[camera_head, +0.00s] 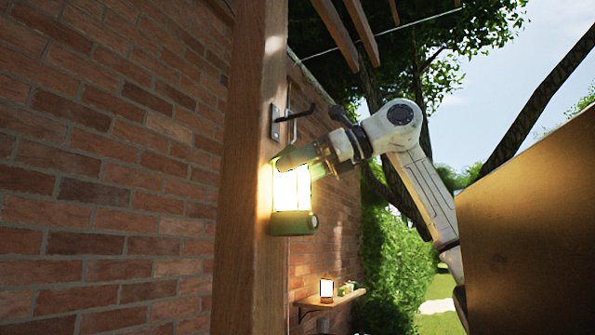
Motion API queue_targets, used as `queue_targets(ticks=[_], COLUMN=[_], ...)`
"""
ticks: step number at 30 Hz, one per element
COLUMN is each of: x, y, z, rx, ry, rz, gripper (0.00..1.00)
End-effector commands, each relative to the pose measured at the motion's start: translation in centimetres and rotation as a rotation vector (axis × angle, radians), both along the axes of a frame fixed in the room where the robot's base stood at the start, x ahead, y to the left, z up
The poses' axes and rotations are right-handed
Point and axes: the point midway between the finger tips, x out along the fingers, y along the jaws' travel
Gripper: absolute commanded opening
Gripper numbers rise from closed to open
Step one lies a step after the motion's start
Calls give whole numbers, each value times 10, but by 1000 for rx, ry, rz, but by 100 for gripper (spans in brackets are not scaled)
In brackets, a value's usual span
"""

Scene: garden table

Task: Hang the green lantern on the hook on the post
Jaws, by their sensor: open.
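The lit green lantern (293,188) is upright in front of the wooden post (250,170), just below the dark hook (298,115). The hook juts right from a metal plate on the post and turns up at its tip. A thin grey handle rises above the lantern and crosses the hook's arm; I cannot tell whether it bears on the hook. My gripper (316,157) is open at the right of the lantern's top, close to or touching it. The lantern's glow and the overlap hide the exact contact.
A brick wall (110,170) fills the left and runs behind the post. A small wooden shelf (333,299) lower down holds another lit lantern (326,289) and small items. A large brown panel (530,220) blocks the right. Beams hang overhead.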

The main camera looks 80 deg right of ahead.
Motion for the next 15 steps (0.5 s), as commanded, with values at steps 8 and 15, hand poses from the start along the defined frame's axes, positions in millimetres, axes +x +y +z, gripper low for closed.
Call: queue_targets(ticks=[8, 15], x=[-41, -80], y=[-1, -2], z=[15, 31], rx=[-1, 0], ry=[-3, -2], rz=[-5, -3], gripper=[100, 100])
